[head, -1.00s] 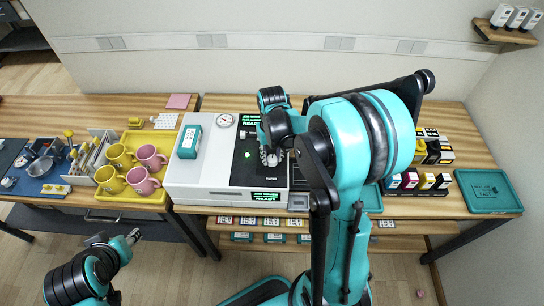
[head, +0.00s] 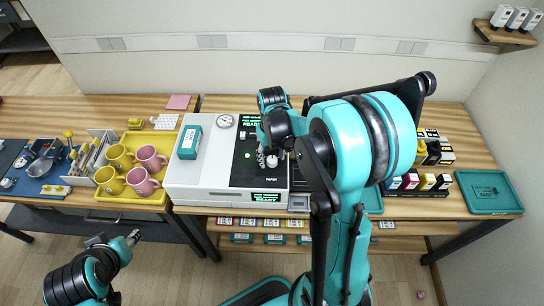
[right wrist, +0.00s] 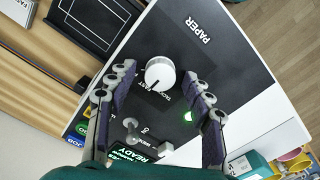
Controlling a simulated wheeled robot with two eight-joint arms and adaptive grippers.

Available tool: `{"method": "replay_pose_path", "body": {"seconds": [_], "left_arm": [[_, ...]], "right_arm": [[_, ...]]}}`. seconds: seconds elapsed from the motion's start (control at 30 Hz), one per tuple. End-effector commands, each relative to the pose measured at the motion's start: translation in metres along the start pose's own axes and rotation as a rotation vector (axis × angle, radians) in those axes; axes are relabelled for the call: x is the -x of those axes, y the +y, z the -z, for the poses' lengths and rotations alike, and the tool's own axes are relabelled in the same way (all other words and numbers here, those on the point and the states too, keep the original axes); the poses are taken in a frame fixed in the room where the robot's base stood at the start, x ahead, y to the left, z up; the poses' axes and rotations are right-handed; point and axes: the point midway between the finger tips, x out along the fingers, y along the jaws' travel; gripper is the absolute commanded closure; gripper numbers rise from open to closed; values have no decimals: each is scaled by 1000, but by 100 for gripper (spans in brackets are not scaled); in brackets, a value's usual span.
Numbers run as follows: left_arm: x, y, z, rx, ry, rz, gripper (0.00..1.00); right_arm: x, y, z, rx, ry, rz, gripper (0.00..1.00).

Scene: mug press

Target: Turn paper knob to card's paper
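The paper knob (right wrist: 160,73) is a white round dial with a dark pointer mark, on the black panel of the white press (head: 205,165). The word PAPER is printed beside it in the right wrist view. My right gripper (head: 268,160) points down over the panel. In the right wrist view its two fingers stand apart on either side of the knob, with gaps showing, so it is open and not gripping. My left gripper (head: 118,240) hangs low at the left, away from the tables; its finger state is unclear. I cannot make out a card with a paper type.
A grey lever-like control (right wrist: 140,138) and a green light (right wrist: 187,116) sit near the knob. A teal-and-white box (head: 188,142) and a round gauge (head: 225,121) are on the press. A yellow tray (head: 100,194) with mugs stands left; ink cartridges (head: 425,181) stand right.

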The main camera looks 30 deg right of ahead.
Motion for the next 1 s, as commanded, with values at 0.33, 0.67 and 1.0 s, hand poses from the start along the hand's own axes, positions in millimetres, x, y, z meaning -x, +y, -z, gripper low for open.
{"method": "replay_pose_path", "body": {"seconds": [0.33, 0.67, 1.0], "left_arm": [[0, 0, 0, 0, 0, 0, 60], [0, 0, 0, 0, 0, 0, 60], [0, 0, 0, 0, 0, 0, 60]], "right_arm": [[9, 0, 0, 0, 0, 0, 49], [76, 0, 0, 0, 0, 0, 49], [118, 0, 0, 0, 0, 0, 49]]}}
